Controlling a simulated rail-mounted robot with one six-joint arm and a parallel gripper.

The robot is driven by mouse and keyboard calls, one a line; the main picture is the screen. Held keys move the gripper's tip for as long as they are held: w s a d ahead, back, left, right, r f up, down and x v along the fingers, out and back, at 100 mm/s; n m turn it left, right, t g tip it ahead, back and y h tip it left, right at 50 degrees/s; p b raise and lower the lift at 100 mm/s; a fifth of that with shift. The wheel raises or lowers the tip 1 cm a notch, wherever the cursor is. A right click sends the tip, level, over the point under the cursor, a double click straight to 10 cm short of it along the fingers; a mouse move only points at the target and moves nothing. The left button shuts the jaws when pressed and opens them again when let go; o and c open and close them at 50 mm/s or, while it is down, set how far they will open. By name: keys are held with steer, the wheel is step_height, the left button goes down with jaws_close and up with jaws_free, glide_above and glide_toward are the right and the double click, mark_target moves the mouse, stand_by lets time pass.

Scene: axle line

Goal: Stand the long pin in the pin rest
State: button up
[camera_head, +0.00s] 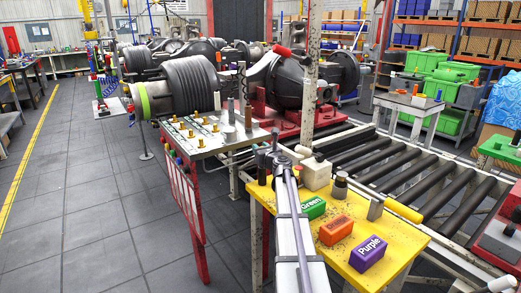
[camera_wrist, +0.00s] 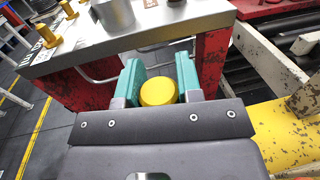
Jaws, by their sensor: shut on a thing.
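My gripper (camera_wrist: 159,78) shows teal fingers in the wrist view. They are closed on either side of a pin with a round yellow end (camera_wrist: 158,93). I see it nearly end-on, so its length is hidden; it looks to be the long pin. The gripper is at the near edge of a white-topped bench (camera_head: 190,143), which carries several short brass pins (camera_wrist: 47,36) and a grey metal cylinder (camera_wrist: 113,14). Which fitting on that bench is the pin rest I cannot tell. In the head view my arm hides much of the gripper.
A yellow table (camera_head: 375,262) stands in front, with a green block (camera_head: 312,207), an orange block (camera_head: 336,230) and a purple block (camera_head: 368,253). A roller conveyor (camera_head: 420,170) lies to the right. A large axle (camera_head: 190,85) is behind the bench. The floor at left is open.

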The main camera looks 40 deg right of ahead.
steer(key=shift+f+b, duration=2.15)
steer(key=shift+f, duration=0.1)
steer(key=o, duration=1.1)
steer(key=v, duration=1)
steer(key=shift+s+a, duration=0.15)
steer(key=shift+s, duration=0.2)
